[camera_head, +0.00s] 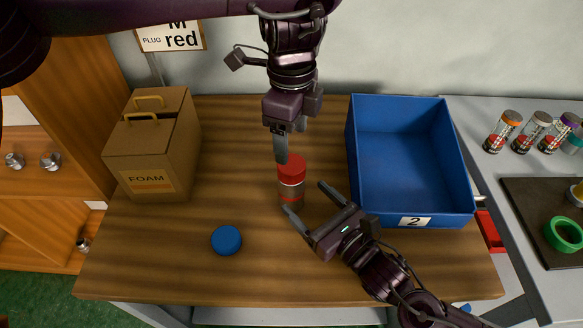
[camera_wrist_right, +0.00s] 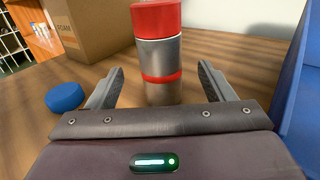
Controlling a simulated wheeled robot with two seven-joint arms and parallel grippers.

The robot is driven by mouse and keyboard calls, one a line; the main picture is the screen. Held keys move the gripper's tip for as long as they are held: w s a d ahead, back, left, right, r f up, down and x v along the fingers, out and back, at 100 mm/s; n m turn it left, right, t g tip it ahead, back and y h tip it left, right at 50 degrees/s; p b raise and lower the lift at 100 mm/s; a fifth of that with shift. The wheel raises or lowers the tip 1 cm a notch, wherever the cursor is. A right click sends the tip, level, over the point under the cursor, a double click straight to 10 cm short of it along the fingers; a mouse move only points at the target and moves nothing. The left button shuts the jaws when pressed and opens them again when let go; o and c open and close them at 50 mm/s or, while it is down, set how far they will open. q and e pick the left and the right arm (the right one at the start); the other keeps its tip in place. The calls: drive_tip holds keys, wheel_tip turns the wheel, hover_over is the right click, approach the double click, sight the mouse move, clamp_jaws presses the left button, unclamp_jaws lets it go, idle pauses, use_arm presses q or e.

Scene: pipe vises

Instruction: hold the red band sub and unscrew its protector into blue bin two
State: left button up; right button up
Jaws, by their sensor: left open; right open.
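The red band sub (camera_head: 291,192) stands upright on the wooden table, a metal cylinder with a red band, also in the right wrist view (camera_wrist_right: 162,75). Its red protector (camera_head: 291,167) caps the top. My left gripper (camera_head: 281,150) is open above and beside the protector; one finger hides the other. My right gripper (camera_head: 308,198) is open, low over the table, its fingers pointing at the sub, which stands ahead between them in the wrist view. Blue bin two (camera_head: 415,221), marked "2", stands to the right; its visible inside is empty.
A blue round cap (camera_head: 227,240) lies on the table at the front left. A cardboard FOAM box (camera_head: 148,160) stands at the back left. A side bench at the right holds several banded jars (camera_head: 531,131) and a green ring (camera_head: 564,235). The front middle of the table is clear.

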sight(290, 182)
drive_tip(key=x, duration=0.6)
drive_tip(key=shift+w+a+r, duration=0.1)
drive_tip(key=shift+w+a, duration=0.05)
drive_tip(key=shift+w, duration=0.05)
use_arm(q)
drive_tip(key=shift+w, duration=0.1)
use_arm(e)
drive_tip(key=shift+w+a, duration=0.4)
drive_tip(key=shift+w, duration=0.1)
